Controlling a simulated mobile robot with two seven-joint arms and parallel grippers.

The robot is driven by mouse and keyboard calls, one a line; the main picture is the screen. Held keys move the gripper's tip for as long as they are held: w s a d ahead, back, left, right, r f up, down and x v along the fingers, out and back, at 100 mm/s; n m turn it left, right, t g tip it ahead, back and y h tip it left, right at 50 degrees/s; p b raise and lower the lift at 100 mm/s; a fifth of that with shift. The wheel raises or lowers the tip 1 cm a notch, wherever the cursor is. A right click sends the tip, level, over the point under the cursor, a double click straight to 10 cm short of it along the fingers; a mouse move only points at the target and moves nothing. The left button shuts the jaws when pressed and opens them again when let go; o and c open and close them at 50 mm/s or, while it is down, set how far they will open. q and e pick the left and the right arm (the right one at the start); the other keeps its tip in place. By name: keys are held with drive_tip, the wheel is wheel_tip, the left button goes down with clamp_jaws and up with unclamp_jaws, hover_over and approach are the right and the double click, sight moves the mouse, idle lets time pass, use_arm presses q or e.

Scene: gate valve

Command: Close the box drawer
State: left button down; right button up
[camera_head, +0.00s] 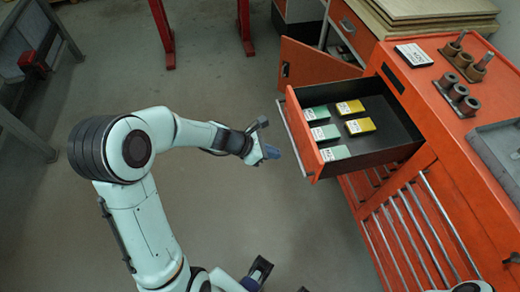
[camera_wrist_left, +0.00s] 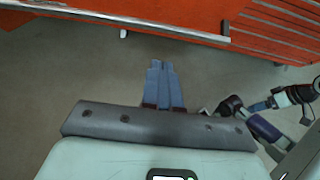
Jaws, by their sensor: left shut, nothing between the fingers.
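The box drawer (camera_head: 345,132) is an open orange drawer with a dark inside, sticking out from the orange cabinet toward the left. Its pale handle bar (camera_head: 294,138) runs along the front; a metal bar also spans the top of the left wrist view (camera_wrist_left: 110,14). My left gripper (camera_head: 271,152) is shut and empty, just left of the drawer front, with a gap to it in the head view. Its blue fingers show in the left wrist view (camera_wrist_left: 163,85), pointing toward the orange front.
Several green and yellow boxes (camera_head: 360,126) lie in the drawer. Orange slatted racks (camera_head: 420,225) are below it. An open orange door (camera_head: 310,65) is behind. Dark holders (camera_head: 460,95) stand on the cabinet top. The grey floor (camera_head: 230,100) left of the drawer is clear.

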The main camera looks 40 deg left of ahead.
use_arm(q)
drive_tip(key=shift+w+d+f+p, duration=0.1)
drive_tip(key=shift+w+d+p, duration=0.25)
drive_tip(key=shift+w+d, duration=1.15)
use_arm(e)
drive_tip(key=shift+w+r, duration=0.1)
drive_tip(key=shift+r, duration=0.1)
use_arm(q)
drive_tip(key=shift+w, duration=0.2)
